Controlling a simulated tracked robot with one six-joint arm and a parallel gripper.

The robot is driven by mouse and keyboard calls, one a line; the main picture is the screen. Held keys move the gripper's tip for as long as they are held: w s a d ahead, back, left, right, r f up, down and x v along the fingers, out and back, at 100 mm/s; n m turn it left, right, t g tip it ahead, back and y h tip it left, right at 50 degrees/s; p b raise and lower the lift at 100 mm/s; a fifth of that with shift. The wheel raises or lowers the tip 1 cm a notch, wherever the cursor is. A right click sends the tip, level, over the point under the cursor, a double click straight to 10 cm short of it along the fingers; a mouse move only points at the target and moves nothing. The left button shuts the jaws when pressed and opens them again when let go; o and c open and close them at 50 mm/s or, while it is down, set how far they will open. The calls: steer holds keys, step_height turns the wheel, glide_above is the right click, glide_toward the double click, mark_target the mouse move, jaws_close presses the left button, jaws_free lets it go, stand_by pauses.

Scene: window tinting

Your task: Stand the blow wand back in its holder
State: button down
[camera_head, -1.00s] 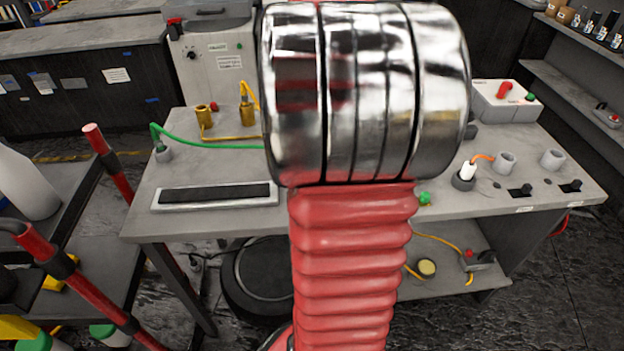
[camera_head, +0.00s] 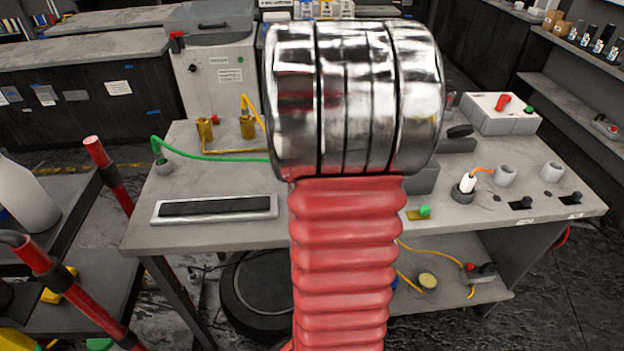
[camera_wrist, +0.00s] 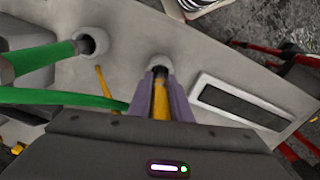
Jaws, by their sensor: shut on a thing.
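In the wrist view, my gripper (camera_wrist: 159,92) has its two purple-grey fingers shut on a yellow piece with a dark end, which I take to be the blow wand (camera_wrist: 160,106). Its dark end points at the mouth of a grey cup-shaped holder (camera_wrist: 157,62). I cannot tell whether the end is inside the cup or just above it. A second grey cup (camera_wrist: 98,38) stands to the left, with a thick green tube (camera_wrist: 42,58) reaching its mouth. In the head view, my red arm hides the gripper, the wand and this part of the bench.
The grey bench (camera_head: 215,240) carries a black-topped tray (camera_head: 215,208), brass cylinders (camera_head: 247,127) and a green hose (camera_head: 205,158). Red posts (camera_head: 108,172) stand left of the bench.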

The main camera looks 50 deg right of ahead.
steer(key=shift+f, duration=0.25)
steer(key=shift+f, duration=0.1)
steer(key=c, duration=1.6)
jaws_free()
step_height(320, 180, up, 12)
steer(key=shift+r, duration=0.15)
